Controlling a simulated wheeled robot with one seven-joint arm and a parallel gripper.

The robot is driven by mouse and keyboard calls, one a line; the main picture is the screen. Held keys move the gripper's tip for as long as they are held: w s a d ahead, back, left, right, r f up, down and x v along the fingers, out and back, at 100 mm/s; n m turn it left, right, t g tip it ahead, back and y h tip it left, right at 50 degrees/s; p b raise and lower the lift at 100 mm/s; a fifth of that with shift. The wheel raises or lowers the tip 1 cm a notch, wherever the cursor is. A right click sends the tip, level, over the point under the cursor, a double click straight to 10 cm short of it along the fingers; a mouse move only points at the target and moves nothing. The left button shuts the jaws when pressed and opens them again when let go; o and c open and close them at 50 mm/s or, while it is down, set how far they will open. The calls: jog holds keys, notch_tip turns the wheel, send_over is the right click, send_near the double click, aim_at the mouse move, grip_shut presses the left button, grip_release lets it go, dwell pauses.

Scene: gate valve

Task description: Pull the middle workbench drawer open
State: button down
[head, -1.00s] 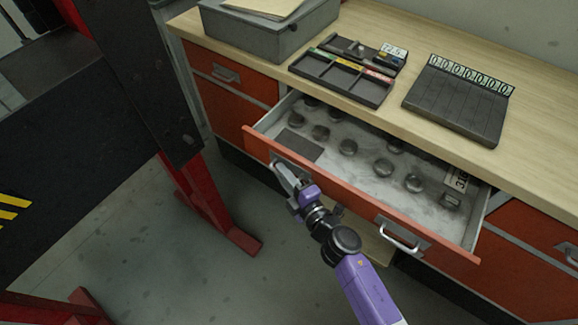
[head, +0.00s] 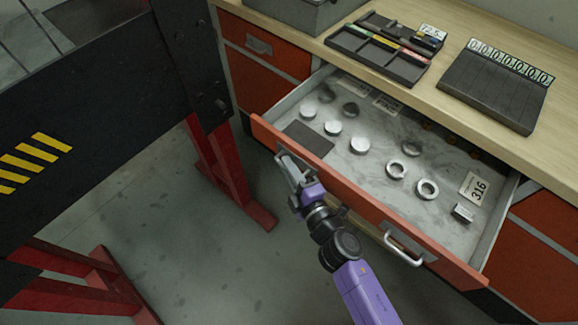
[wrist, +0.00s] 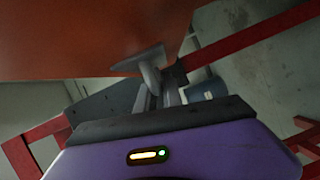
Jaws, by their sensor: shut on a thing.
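The middle workbench drawer (head: 352,187) has an orange front with two metal handles and stands well open, its grey tray showing. My gripper (head: 292,174) is shut on the drawer's left handle (head: 286,161). The right handle (head: 403,243) is free. In the wrist view my gripper (wrist: 158,92) closes around the handle (wrist: 149,70), just below the orange drawer front (wrist: 90,35). Inside the drawer lie several round metal pieces (head: 359,145), a dark plate (head: 308,138) and a card marked 316 (head: 475,188).
The wooden bench top (head: 452,75) carries a dark divided tray (head: 378,54), a ribbed black holder with a row of zeros (head: 491,92) and a grey box (head: 300,12). A black and red frame (head: 215,165) stands close on the left. Grey floor (head: 215,265) lies open before the drawer.

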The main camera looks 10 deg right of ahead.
jog(key=c, duration=1.5)
grip_release()
jog(key=shift+b+v, duration=0.3)
jog(key=shift+v, duration=3.6)
jog(key=s+d+r+m+h, duration=0.1)
jog(key=s+d+r+m, duration=0.2)
jog(key=s+m, duration=0.3)
jog(key=s+d+r+m+g+h, duration=0.1)
jog(key=s+d+r+m, duration=0.2)
jog(key=s, duration=1)
jog(key=s+d+r+m+h, duration=0.2)
jog(key=s+d+r+m, duration=0.1)
jog(key=s+r+m, duration=0.4)
jog(key=shift+s+r+m+g, duration=0.1)
jog(key=shift+s+m+g, duration=0.2)
jog(key=shift+s+m, duration=0.95)
